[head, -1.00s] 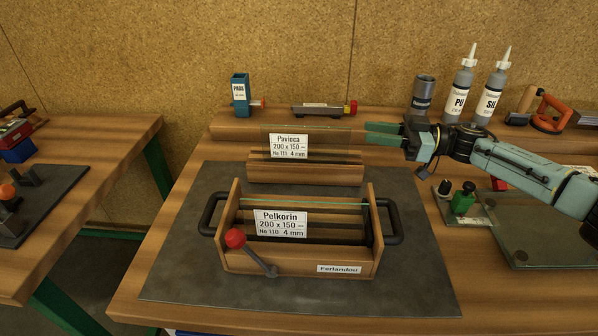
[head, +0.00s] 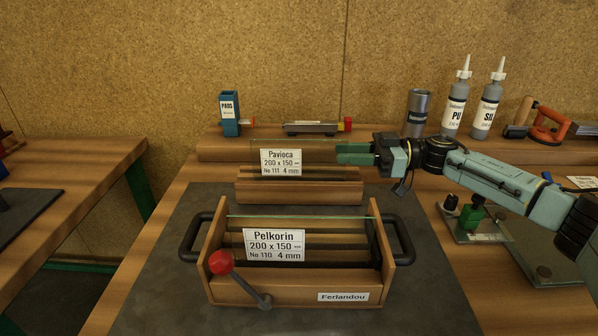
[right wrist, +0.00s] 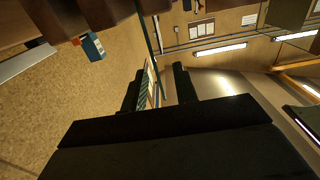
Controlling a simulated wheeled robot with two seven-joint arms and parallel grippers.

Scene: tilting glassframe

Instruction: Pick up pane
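A clear glass pane labelled Pavioca (head: 321,158) stands upright in a slotted wooden rack (head: 300,192) at the back of the bench. A second pane labelled Pelkorin (head: 274,245) stands in the wooden box frame (head: 290,291) in front, which has two black side handles and a red-knobbed lever. My right gripper (head: 352,153) is at the right edge of the Pavioca pane. In the right wrist view its fingers (right wrist: 158,90) are apart, with the thin pane edge (right wrist: 152,30) seen between them. Contact cannot be told. My left gripper is not in view.
Behind the rack are a blue pads box (head: 229,113), a small tool with a red end (head: 315,128), a grey can (head: 418,112) and two bottles (head: 456,104). The dark mat (head: 160,290) is bare around the frame.

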